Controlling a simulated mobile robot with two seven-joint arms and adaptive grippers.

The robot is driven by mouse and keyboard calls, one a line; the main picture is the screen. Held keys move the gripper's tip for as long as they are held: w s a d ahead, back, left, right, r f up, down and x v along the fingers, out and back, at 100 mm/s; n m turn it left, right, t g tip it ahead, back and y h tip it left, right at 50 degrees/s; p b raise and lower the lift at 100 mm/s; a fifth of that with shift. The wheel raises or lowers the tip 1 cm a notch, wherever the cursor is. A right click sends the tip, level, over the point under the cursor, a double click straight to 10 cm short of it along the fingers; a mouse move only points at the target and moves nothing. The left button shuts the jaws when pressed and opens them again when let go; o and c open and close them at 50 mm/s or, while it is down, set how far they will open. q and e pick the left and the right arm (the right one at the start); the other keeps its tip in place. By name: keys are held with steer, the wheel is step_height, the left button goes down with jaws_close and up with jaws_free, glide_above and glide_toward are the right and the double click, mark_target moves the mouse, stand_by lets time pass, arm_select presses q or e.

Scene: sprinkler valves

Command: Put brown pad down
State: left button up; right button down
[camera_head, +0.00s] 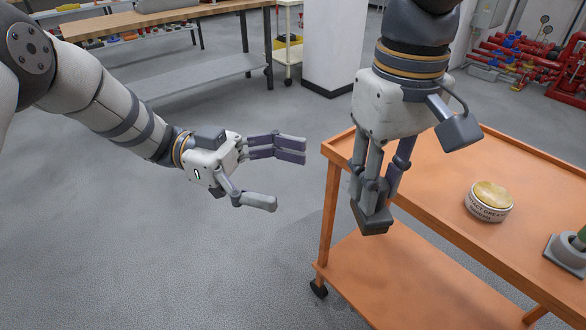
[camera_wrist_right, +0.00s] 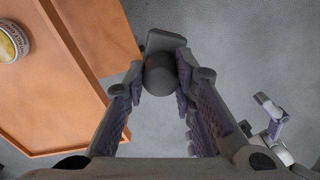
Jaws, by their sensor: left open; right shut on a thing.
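My right gripper (camera_head: 374,190) points down beside the near left corner of the orange cart, shut on a dark grey, block-like thing with a rounded grip. This held thing (camera_head: 372,219) hangs in the air and also shows between the fingers in the right wrist view (camera_wrist_right: 161,76). No clearly brown pad shows; the held thing looks dark grey, and its underside is hidden. My left gripper (camera_head: 288,177) is open and empty, left of the cart. It also shows at the lower right of the right wrist view (camera_wrist_right: 272,127).
The orange cart (camera_head: 535,165) has a raised rim and a lower shelf. Clear top lies left of the tin. A workbench (camera_head: 165,20) stands behind.

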arm_select(q)
steer(key=shift+g+y, duration=0.3)
steer(key=x, duration=1.2)
steer(key=shift+d+r, duration=0.3)
steer(key=c, duration=1.4)
steer(key=o, duration=1.4)
steer(key=shift+w+a, duration=0.1)
steer(key=shift+a, duration=0.05)
